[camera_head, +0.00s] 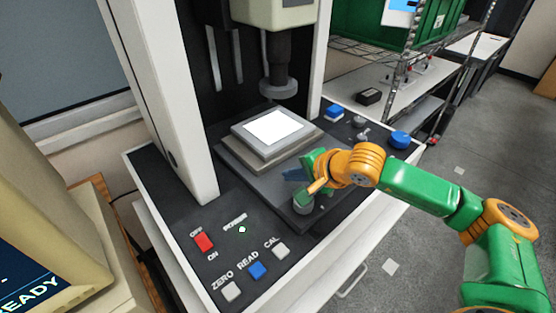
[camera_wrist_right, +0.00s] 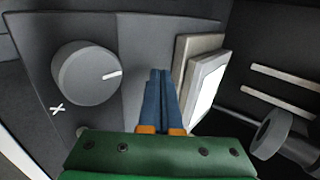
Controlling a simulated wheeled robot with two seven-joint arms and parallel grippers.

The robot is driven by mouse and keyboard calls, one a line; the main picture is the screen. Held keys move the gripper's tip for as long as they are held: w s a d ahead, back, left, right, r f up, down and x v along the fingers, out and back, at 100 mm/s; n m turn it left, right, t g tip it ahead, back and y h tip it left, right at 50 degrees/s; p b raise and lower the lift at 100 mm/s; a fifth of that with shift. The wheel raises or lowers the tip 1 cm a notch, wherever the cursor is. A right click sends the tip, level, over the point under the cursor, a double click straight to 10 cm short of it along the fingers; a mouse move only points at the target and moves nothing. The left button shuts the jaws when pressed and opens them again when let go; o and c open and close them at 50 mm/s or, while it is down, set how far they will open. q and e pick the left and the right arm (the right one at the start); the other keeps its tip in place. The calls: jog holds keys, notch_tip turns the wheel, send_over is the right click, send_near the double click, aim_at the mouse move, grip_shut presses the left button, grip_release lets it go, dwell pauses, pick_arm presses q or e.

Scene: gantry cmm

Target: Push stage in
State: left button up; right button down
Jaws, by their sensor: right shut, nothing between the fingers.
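The stage (camera_head: 236,165) is a dark grey plate on the black machine base, carrying a stepped grey block with a bright white top (camera_head: 271,127). The white top also shows in the right wrist view (camera_wrist_right: 206,88). A round grey knob (camera_head: 303,206) sits at the stage's near end; in the right wrist view the knob (camera_wrist_right: 86,78) has a white pointer line. My right gripper (camera_head: 290,174) is above the stage's right side, near the knob, its blue fingers (camera_wrist_right: 160,78) together and empty. I cannot tell whether the fingertips touch the stage. My left gripper is out of view.
A white column (camera_head: 170,90) stands left of the stage, and a dark probe head (camera_head: 279,85) hangs above the block. A red switch (camera_head: 203,242) and several buttons are on the front panel. A shelf with a green crate stands behind.

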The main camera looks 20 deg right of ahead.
aim_at(269, 162)
jog(key=w+p, duration=0.1)
jog(key=w, duration=0.1)
jog(key=w+a+p, duration=0.1)
jog(key=shift+w+a+f, duration=0.1)
jog(key=shift+w+a, duration=0.05)
jog(key=shift+w, duration=0.2)
jog(key=shift+w+a+f, duration=0.15)
jog(key=shift+w, duration=0.15)
jog(key=shift+w+a+f+b, duration=0.2)
jog(key=shift+w+b, duration=0.5)
jog(key=shift+b, duration=0.25)
jog(key=shift+w+a+r, duration=0.1)
jog(key=shift+w+a, duration=0.05)
jog(key=shift+w, duration=0.15)
jog(key=shift+r, duration=0.15)
